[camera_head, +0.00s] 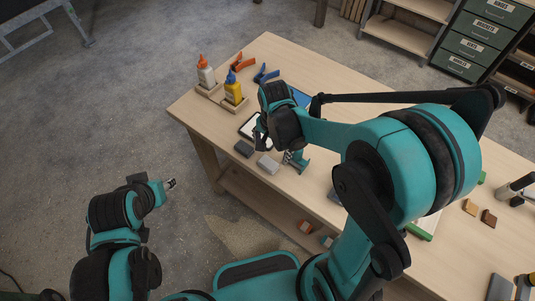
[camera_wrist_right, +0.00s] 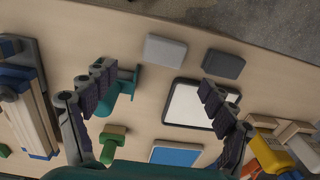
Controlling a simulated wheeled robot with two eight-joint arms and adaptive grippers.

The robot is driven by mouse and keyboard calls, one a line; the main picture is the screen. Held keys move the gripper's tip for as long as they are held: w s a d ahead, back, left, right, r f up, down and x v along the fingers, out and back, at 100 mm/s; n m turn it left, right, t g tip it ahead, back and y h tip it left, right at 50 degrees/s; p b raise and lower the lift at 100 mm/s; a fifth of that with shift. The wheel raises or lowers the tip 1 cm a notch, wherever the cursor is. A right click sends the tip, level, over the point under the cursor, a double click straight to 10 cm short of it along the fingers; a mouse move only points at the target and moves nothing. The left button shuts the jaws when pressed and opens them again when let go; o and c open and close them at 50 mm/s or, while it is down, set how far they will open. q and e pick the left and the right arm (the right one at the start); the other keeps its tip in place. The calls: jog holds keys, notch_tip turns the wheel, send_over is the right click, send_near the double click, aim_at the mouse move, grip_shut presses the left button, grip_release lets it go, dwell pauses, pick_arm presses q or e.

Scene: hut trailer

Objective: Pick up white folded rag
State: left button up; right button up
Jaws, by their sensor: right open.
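A white panel in a dark frame lies on the workbench, in the middle of the right wrist view (camera_wrist_right: 190,106) and partly hidden behind my right gripper in the head view (camera_head: 249,127). A light grey block-like piece (camera_wrist_right: 165,50) and a dark grey one (camera_wrist_right: 223,66) lie near the bench edge; they also show in the head view. I cannot tell for sure which of these is the white folded rag.
A teal tool (camera_head: 297,161) stands beside the light grey piece. A blue flat item (camera_wrist_right: 175,153) lies near the panel.

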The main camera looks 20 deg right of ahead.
aim_at(268, 162)
jog(key=shift+w+a, duration=0.1)
jog(key=shift+f+m, duration=0.3)
jog(key=shift+f, duration=0.05)
jog(key=f, duration=0.2)
jog(key=f+b, duration=0.1)
jog(key=f, duration=0.2)
jog(key=f+b, duration=0.1)
jog(key=f, duration=0.1)
jog(key=shift+w+a+f, duration=0.1)
jog(key=shift+a+f, duration=0.1)
jog(key=shift+a, duration=0.2)
pick_arm(q)
jog(key=shift+s+f, duration=0.2)
jog(key=shift+f, duration=0.65)
pick_arm(e)
jog(key=shift+c, duration=0.2)
jog(key=c, duration=1.1)
